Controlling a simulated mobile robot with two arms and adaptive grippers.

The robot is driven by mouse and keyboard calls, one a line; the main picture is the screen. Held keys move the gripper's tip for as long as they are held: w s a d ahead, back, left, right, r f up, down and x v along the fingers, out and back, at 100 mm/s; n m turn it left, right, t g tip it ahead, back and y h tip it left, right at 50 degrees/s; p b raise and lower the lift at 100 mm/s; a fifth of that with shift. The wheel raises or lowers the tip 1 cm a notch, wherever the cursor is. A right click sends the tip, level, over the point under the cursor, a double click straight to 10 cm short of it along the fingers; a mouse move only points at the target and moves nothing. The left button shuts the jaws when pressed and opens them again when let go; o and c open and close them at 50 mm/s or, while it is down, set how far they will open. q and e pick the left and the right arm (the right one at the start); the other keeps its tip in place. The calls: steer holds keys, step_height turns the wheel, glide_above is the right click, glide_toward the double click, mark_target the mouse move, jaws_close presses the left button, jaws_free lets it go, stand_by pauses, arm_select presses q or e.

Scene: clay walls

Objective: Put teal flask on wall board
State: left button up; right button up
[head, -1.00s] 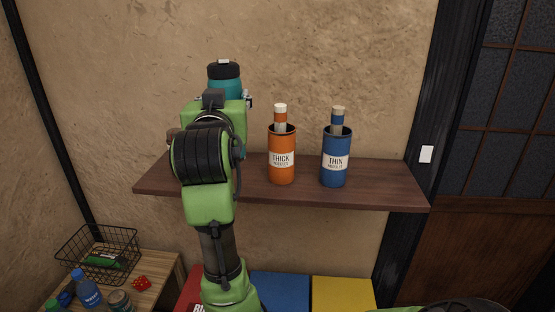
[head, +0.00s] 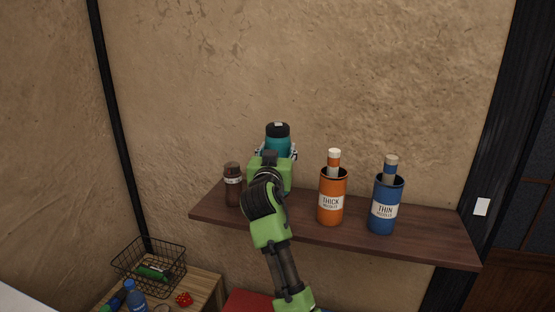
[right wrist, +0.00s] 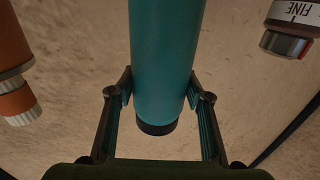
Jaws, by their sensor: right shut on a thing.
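The teal flask (head: 279,145) with a black cap stands upright at the wall board (head: 420,242), a dark wooden shelf on the wall. My right gripper (head: 276,156) is shut on the flask, one finger at each side. The right wrist view shows the flask (right wrist: 165,60) between the fingers, cap end at the bottom of the picture. My gripper and arm hide the flask's base in the head view, so I cannot tell whether it touches the board. My left gripper is not in view.
A brown jar (head: 233,188) stands on the board left of the flask. An orange THICK bottle (head: 332,190) and a blue THIN bottle (head: 386,195) stand to its right. A wire basket (head: 150,265) and several items sit on a low wooden table at lower left.

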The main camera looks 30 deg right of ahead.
steer(key=f+p, duration=0.2)
steer(key=f, duration=0.1)
steer(key=shift+w+d+f, duration=0.15)
steer(key=shift+w+f, duration=0.05)
steer(key=shift+f, duration=0.05)
steer(key=shift+f+b, duration=0.2)
steer(key=shift+b, duration=0.1)
steer(key=o, duration=1.5)
